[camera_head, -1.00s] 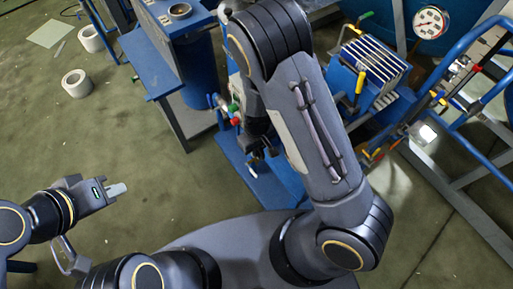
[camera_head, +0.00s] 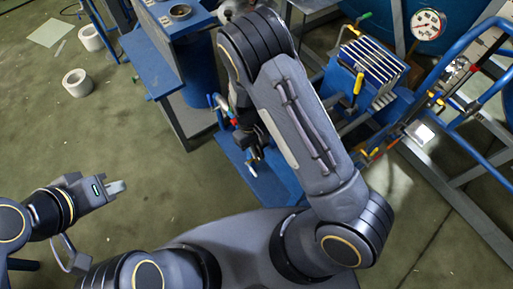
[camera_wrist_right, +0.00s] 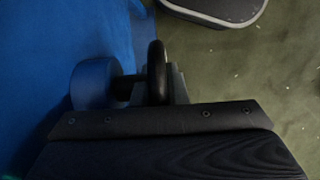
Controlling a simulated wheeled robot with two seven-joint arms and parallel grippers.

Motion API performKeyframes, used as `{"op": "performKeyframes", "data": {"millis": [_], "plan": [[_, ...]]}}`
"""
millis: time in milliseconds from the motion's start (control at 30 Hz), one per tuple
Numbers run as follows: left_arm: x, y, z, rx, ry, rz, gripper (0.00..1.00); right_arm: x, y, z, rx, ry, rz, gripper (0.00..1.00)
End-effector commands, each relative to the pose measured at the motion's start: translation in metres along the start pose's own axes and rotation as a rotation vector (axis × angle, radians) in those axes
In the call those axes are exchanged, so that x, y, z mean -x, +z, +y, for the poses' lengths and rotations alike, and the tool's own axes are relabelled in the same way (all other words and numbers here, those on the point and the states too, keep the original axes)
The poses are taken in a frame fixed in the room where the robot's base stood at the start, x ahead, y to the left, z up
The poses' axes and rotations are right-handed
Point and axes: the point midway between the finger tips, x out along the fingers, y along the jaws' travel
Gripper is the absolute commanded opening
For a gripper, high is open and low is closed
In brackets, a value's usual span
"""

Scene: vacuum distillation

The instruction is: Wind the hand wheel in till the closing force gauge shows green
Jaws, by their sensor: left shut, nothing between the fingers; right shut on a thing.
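My right gripper (camera_head: 255,155) reaches down beside a blue stand, largely covered by my own forearm. In the right wrist view it is shut on the dark rim of the hand wheel (camera_wrist_right: 157,70), seen edge-on beside a blue round hub (camera_wrist_right: 94,84). Much of the wheel is hidden in the head view. A round white gauge (camera_head: 428,25) with red markings stands at the upper right; its reading is too small to tell, and I cannot tell if it is the closing force gauge. My left gripper (camera_head: 116,187) is shut and empty over the floor at the left.
A blue bench (camera_head: 150,68) stands left of my right arm. A blue unit with a slatted top (camera_head: 372,60) and blue tubular rails (camera_head: 450,60) stand to the right. The floor at the left is mostly clear.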

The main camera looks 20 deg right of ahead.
Motion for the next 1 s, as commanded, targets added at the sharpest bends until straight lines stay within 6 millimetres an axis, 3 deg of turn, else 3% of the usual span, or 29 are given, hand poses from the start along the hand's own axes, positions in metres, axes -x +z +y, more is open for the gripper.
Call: {"op": "performKeyframes", "data": {"millis": [33,200,533,1000], "plan": [[0.000,0.000,0.000,0.000,0.000,0.000,0.00,0.001,0.000,0.000,0.000,0.000,0.002,0.15],[0.000,0.000,0.000,0.000,0.000,0.000,0.00,0.000,0.000,0.000,0.000,0.000,0.002,0.35],[0.000,0.000,0.000,0.000,0.000,0.000,0.00,0.005,-0.001,0.000,0.001,0.000,0.004,0.35],[-0.005,0.002,-0.002,0.000,0.000,0.000,0.00,0.073,-0.001,0.000,0.000,-0.001,0.005,0.35]]}}
